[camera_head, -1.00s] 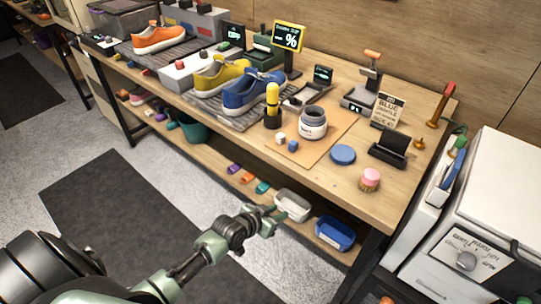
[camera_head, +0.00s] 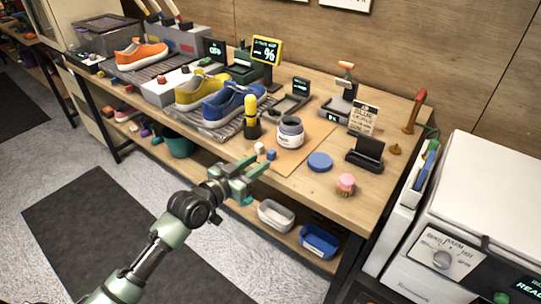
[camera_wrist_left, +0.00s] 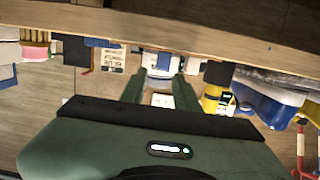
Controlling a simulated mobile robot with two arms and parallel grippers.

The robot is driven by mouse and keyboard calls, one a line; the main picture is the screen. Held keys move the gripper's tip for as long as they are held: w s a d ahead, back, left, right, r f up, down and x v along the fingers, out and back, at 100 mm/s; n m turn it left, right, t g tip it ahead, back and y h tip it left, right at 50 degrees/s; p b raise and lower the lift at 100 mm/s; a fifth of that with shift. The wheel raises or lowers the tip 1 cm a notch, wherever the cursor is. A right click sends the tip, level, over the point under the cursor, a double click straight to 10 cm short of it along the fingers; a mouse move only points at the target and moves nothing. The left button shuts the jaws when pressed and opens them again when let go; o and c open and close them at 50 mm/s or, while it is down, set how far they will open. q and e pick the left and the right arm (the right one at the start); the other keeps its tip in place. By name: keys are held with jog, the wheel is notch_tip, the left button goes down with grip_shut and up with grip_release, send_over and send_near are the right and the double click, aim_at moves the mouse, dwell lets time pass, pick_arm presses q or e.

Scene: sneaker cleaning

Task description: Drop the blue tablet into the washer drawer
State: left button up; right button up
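The blue tablet (camera_head: 271,154) is a small blue cube near the front edge of the workbench, beside a white cube (camera_head: 259,148). My left gripper (camera_head: 257,163) is at the bench's front edge, just in front of the cubes in the picture. Its two fingers are apart and I see nothing held. In the left wrist view the open fingers (camera_wrist_left: 160,88) point toward the bench, with a pale patch between them that I cannot identify. The white washer (camera_head: 450,250) with a dial stands at the right; I cannot clearly make out its drawer. My right gripper is out of view.
A pink brush (camera_head: 346,184) is farther right. Shoes sit on racks at left. White (camera_head: 277,215) and blue (camera_head: 320,240) bins are on the lower shelf.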

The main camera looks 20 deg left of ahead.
aim_at(269, 154)
pick_arm(q)
jog(key=x, duration=0.8)
jog(key=shift+a, duration=0.2)
jog(key=shift+c, duration=0.3)
grip_shut()
